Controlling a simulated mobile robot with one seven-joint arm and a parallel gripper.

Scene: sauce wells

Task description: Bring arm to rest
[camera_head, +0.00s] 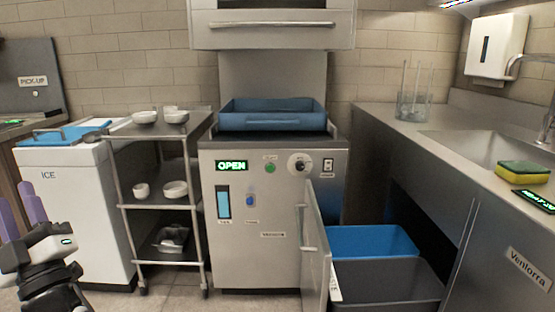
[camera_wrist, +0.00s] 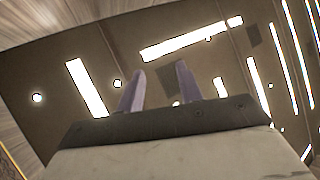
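My gripper (camera_head: 19,205) is at the lower left in the head view, in front of the white ice chest (camera_head: 78,205). Its two purple fingers point up and stand apart with nothing between them. In the wrist view my gripper (camera_wrist: 160,72) also shows both fingers apart and empty, with the ceiling and its lights behind them. My gripper touches nothing that I can see.
A steel cart (camera_head: 160,205) with several white bowls stands right of the ice chest. The grey machine (camera_head: 265,265) holds a blue tray (camera_head: 272,122); its door (camera_head: 315,245) is swung open beside blue (camera_head: 372,241) and grey bins. A sink counter (camera_head: 385,116) is at right.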

